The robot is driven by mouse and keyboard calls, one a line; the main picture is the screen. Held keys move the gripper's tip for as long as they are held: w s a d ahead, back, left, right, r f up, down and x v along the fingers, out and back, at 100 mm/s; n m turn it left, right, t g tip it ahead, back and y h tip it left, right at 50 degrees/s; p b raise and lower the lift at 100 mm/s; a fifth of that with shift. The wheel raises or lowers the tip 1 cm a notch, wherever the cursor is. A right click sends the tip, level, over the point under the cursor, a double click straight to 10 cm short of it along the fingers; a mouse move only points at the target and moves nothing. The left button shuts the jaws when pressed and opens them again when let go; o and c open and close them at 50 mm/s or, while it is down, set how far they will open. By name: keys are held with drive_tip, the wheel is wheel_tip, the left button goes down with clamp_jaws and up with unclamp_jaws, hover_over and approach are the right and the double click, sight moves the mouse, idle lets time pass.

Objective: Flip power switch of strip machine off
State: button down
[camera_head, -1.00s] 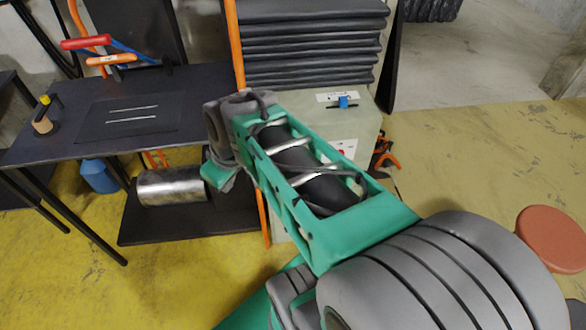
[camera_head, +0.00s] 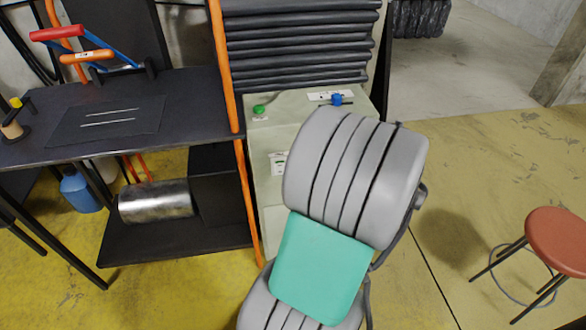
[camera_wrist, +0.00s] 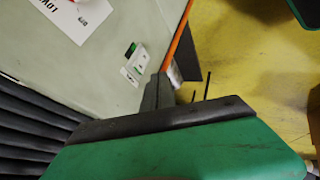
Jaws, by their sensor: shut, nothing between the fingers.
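The strip machine (camera_head: 290,118) is a pale grey-green cabinet in the middle of the head view, partly hidden by my arm. Its top carries a green knob (camera_head: 259,109) and a blue knob (camera_head: 337,98) beside a white label. In the wrist view, the pale machine surface (camera_wrist: 100,70) fills the upper left, with a small switch plate (camera_wrist: 133,62) that has green and black parts. My gripper (camera_wrist: 158,88) is shut and empty, its fingers close to the right of that plate in the picture. I cannot tell whether they touch. In the head view my gripper is hidden behind my arm.
A dark workbench (camera_head: 190,105) with a red-handled tool (camera_head: 58,33) stands left of the machine. A metal cylinder (camera_head: 155,202) lies on its lower shelf. An orange post (camera_head: 222,70) stands at the machine's left edge. A stool (camera_head: 566,240) stands on open floor at right.

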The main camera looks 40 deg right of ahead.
drive_tip(key=w+d+f, duration=0.1)
drive_tip(key=w+f, duration=0.5)
drive_tip(key=w, duration=0.3)
drive_tip(key=shift+d+f, duration=0.35)
